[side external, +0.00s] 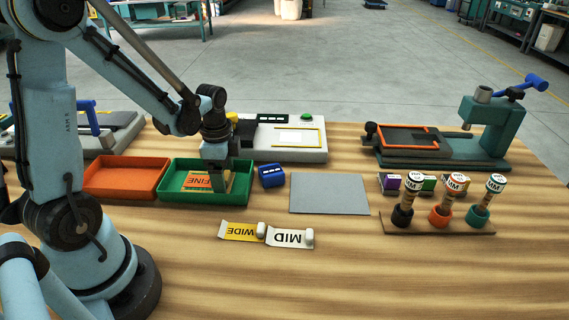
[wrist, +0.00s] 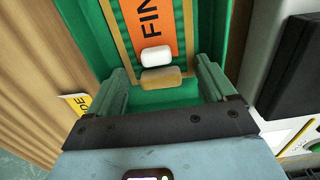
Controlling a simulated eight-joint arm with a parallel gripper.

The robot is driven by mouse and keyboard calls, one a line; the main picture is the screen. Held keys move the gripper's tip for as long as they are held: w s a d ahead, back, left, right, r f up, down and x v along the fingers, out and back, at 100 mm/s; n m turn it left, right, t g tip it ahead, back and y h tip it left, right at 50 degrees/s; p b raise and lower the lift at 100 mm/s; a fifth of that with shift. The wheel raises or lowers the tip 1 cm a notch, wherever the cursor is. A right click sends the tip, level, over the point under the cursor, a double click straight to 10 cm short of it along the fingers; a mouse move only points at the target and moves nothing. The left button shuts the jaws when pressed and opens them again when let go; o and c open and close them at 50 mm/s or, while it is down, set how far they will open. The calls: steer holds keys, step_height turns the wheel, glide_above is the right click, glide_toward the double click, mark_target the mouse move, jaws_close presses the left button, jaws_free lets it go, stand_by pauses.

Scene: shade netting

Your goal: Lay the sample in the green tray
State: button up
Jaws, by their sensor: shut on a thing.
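The sample is an orange piece marked FINE (side external: 196,182) with a tan border. It lies within the green tray (side external: 203,202), seen from the side; whether it touches the tray floor is not clear. My gripper (side external: 216,175) is low over the right part of the tray, shut on the sample. In the wrist view, the fingers (wrist: 163,80) flank the sample's near end, with a white knob and a tan block between them. The finger contact is partly hidden.
An orange tray (side external: 125,178) stands left of the green one. A blue block (side external: 271,176) and a grey mat (side external: 329,193) are to the right. WIDE (side external: 241,231) and MID (side external: 289,237) samples lie in front. Stamps (side external: 440,205) stand in a rack at right.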

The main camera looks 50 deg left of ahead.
steer(key=shift+f, duration=0.15)
steer(key=o, duration=0.9)
steer(key=shift+o, duration=0.2)
step_height(320, 180, up, 12)
steer(key=s+d+r+n+t, duration=0.1)
steer(key=d+n+t, duration=0.6)
steer(key=d+n, duration=0.2)
steer(key=shift+s+d, duration=0.25)
steer(key=shift+d, duration=0.9)
steer(key=shift+r, duration=0.1)
